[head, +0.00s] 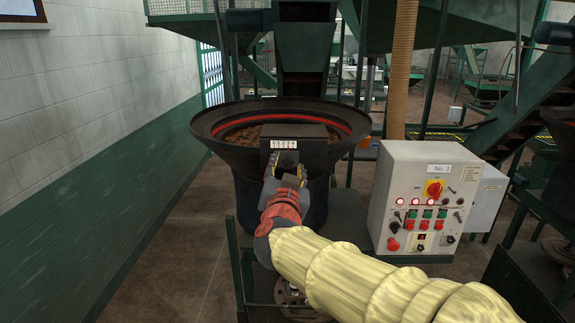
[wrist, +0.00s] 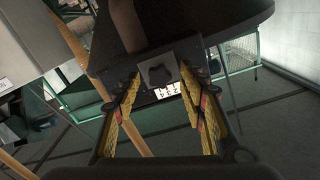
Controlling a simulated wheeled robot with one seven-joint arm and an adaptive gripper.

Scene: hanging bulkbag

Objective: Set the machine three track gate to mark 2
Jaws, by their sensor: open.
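The track gate (head: 310,150) is a dark box on the front rim of the round bowl feeder (head: 205,128). A white scale label (head: 284,144) with small marks sits on its upper face. In the wrist view the label (wrist: 168,91) shows digits that are too small to read surely. A dark grey knob or tab (wrist: 157,73) stands beside the label, between the fingers. My gripper (head: 287,167) is open in front of the gate. In the wrist view its yellow-padded fingers (wrist: 158,84) lie either side of the knob, and contact cannot be told. The gripper hides the knob in the head view.
A grey control box (head: 425,205) labelled No. 3 (head: 440,168) stands right of the feeder, with lit red lamps and several buttons. A tan hose (head: 402,65) hangs behind it. A green-and-white wall (head: 80,190) runs along the left, with clear floor (head: 185,225) beside it.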

